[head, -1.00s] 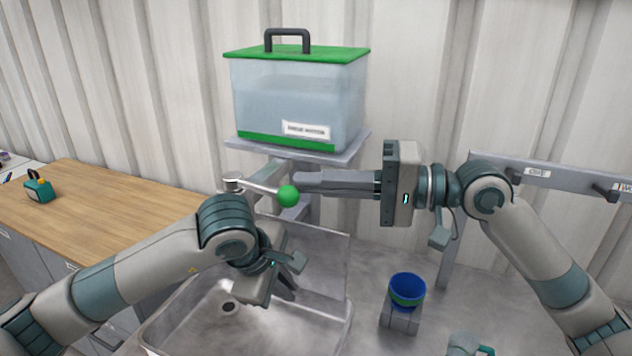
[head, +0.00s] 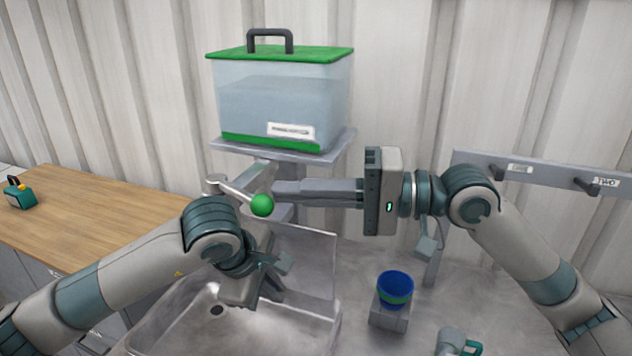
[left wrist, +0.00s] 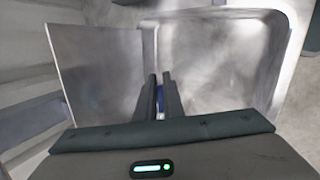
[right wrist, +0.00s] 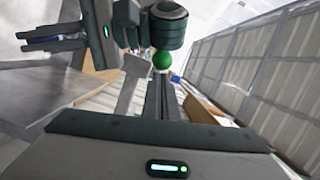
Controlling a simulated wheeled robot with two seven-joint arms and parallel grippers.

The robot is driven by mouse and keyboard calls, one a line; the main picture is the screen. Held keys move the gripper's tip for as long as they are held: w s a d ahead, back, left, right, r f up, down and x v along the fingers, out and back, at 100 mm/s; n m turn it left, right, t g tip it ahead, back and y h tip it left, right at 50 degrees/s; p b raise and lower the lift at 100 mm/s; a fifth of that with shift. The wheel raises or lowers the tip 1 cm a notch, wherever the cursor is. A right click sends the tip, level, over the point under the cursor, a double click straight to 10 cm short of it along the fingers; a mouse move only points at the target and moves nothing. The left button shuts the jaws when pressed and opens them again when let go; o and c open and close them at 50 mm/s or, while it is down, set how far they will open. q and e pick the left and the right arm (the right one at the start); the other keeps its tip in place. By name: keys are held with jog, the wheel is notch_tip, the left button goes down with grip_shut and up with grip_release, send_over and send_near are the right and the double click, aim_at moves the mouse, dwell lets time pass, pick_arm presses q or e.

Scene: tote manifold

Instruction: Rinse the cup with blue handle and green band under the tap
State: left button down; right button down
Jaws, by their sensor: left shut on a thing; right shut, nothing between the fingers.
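My left gripper (head: 270,292) is low over the steel sink (head: 190,318), its fingers pointing down. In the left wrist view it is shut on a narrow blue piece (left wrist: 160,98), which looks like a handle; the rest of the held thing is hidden. A blue cup with a green band (head: 396,288) stands upright on a grey block right of the sink. My right gripper (head: 276,193) is shut and empty, its fingertips close beside the green ball (head: 262,205) on the tap's lever. I cannot tell whether they touch. The ball also shows in the right wrist view (right wrist: 162,61).
A water tank with a green lid (head: 282,95) stands on a shelf behind the tap. A wooden counter (head: 90,215) is at the left with a teal item (head: 20,195) on it. A labelled rail with pegs (head: 545,173) is at the right. A grey-teal object (head: 455,343) is at the bottom edge.

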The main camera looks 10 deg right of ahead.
jog(key=shift+w+d, duration=0.1)
jog(key=r+v, duration=0.1)
jog(key=v, duration=1)
jog(key=shift+w+d, duration=0.3)
jog(key=shift+d, duration=0.05)
dwell(0.6)
